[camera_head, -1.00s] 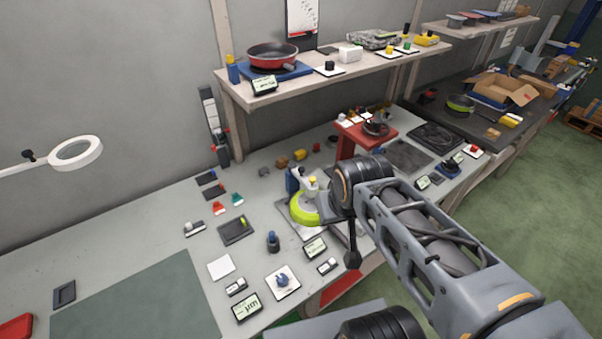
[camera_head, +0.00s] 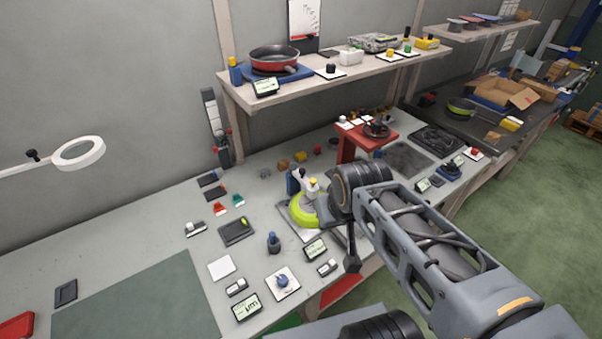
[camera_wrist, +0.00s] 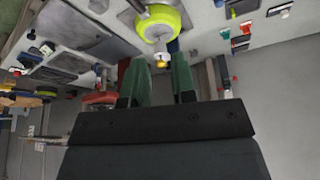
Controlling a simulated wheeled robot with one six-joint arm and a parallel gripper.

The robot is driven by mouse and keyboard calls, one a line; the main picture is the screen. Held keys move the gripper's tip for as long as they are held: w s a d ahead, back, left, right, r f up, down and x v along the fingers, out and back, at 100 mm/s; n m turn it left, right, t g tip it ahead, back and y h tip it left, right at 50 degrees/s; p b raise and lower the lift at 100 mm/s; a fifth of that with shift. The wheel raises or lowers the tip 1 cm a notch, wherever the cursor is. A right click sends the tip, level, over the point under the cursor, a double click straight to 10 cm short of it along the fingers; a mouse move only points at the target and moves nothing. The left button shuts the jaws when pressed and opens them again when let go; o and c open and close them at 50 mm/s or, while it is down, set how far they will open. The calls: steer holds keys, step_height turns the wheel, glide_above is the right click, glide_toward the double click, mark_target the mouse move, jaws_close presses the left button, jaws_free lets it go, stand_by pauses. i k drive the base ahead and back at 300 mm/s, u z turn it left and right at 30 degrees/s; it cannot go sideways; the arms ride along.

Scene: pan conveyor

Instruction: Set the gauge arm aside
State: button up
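The lime-green round pan (camera_head: 303,210) sits on a gauge stand on the bench. Beside it stands a blue post (camera_head: 292,183). What looks like the gauge arm, a pale piece with a yellow knob (camera_head: 313,184), is above the pan. In the wrist view the lime-green pan (camera_wrist: 164,20) is at the top, with the yellow knob (camera_wrist: 160,63) near its lower edge. My gripper (camera_wrist: 159,75) is open, its two green fingers apart, with the yellow knob showing between them. I cannot tell whether they touch it. My wrist hides part of the stand in the head view.
A red stand (camera_head: 366,133) with a dark part is behind my wrist. A shelf (camera_head: 340,75) holding a red pan (camera_head: 273,57) overhangs the bench's back. Small displays and blocks surround the stand. The green mat (camera_head: 140,305) at left is bare.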

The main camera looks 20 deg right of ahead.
mark_target(301, 175)
steer(key=k, duration=0.95)
steer(key=z, duration=1.3)
steer(key=i, duration=0.9)
steer(key=u, duration=2.4)
steer(key=i, duration=0.5)
steer(key=u, duration=0.05)
